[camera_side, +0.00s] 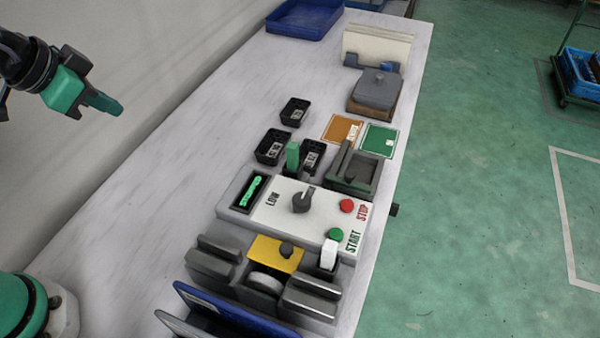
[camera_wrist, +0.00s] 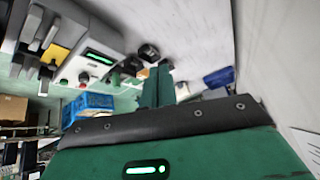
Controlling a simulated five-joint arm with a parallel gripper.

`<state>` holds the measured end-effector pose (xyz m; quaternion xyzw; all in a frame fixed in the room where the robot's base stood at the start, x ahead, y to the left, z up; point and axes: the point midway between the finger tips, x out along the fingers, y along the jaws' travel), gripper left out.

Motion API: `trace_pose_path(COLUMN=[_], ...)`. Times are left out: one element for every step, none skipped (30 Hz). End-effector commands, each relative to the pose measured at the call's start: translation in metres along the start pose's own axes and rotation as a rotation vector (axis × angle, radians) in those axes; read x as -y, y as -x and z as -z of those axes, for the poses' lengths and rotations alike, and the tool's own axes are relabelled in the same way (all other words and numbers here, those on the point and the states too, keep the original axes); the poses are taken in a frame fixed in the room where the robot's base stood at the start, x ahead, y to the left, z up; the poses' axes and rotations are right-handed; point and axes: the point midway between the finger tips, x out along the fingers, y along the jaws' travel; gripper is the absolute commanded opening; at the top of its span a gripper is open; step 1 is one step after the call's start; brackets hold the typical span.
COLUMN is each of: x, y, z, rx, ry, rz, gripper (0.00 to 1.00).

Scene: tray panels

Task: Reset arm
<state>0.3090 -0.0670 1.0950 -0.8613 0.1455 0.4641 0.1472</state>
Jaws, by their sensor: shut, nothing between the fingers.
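My gripper (camera_side: 108,103) is at the upper left of the side view, raised in the air near the wall and apart from everything on the table. Its green fingers are closed together and hold nothing. In the wrist view the green fingers (camera_wrist: 157,85) point away from the camera over the blurred table scene. The control panel (camera_side: 290,215) stands on the table to the lower right of my gripper, with a dial, a red STOP button, a green START button and a lit green display.
Several small black bins (camera_side: 273,147) stand behind the panel. A blue tray (camera_side: 305,18) and a grey-lidded box (camera_side: 376,92) are farther back. Blue panels (camera_side: 225,312) and grey blocks stand at the front. The left part of the white table (camera_side: 150,210) is clear.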

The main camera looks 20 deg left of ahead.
Motion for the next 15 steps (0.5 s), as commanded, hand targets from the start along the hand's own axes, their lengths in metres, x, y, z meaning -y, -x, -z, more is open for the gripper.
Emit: trace_pose_path(x=[0.007,0.01,0.013,0.016,0.018,0.02,0.021,0.023,0.024,0.025,0.025,0.026,0.026,0.026,0.026], y=[0.007,0.01,0.015,0.018,0.021,0.024,0.026,0.028,0.031,0.032,0.034,0.035,0.036,0.037,0.037], z=[-0.013,-0.02,-0.03,-0.037,-0.044,-0.053,-0.059,-0.065,-0.072,-0.077,-0.082,-0.087,-0.09,-0.093,-0.096], rx=[0.008,0.016,0.025,0.032,0.037,0.047,0.051,0.058,0.064,0.068,0.073,0.077,0.08,0.083,0.086], ry=[0.053,0.082,0.121,0.152,0.179,0.217,0.242,0.268,0.296,0.317,0.335,0.355,0.369,0.38,0.391], rz=[0.016,0.023,0.032,0.039,0.046,0.055,0.061,0.067,0.074,0.079,0.083,0.088,0.091,0.094,0.096], gripper=[0.0,0.0,0.0,0.0,0.0,0.0,0.0,0.0,0.0,0.0,0.0,0.0,0.0,0.0,0.0])
